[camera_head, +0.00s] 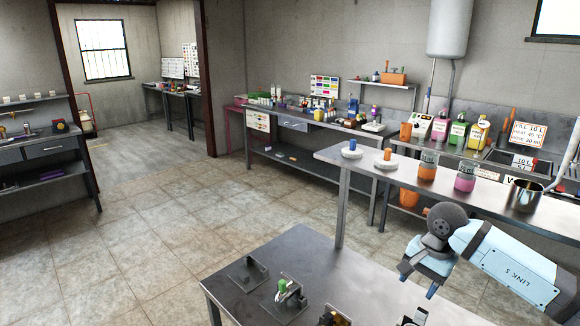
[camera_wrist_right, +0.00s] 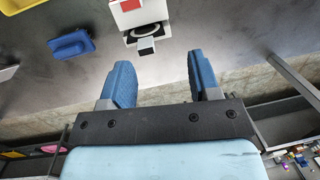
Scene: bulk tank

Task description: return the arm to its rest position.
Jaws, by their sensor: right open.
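My right arm (camera_head: 510,268) comes in from the right of the head view, pale blue and labelled LINK 5. Its gripper (camera_head: 418,281) hangs above the right part of the near steel table (camera_head: 260,258). In the right wrist view the two blue fingers of this gripper (camera_wrist_right: 160,78) stand well apart with nothing between them. Beyond the fingertips is a white fixture (camera_wrist_right: 140,14) with a red square and a dark ring-shaped part. My left gripper does not show in either view.
The near table holds a dark bracket (camera_head: 248,273) and a green-topped fixture (camera_head: 286,290). Behind my gripper, a raised steel counter (camera_head: 352,173) carries jars and a metal pot (camera_head: 525,195). A blue block (camera_wrist_right: 71,45) lies left in the wrist view. Tiled floor is clear at left.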

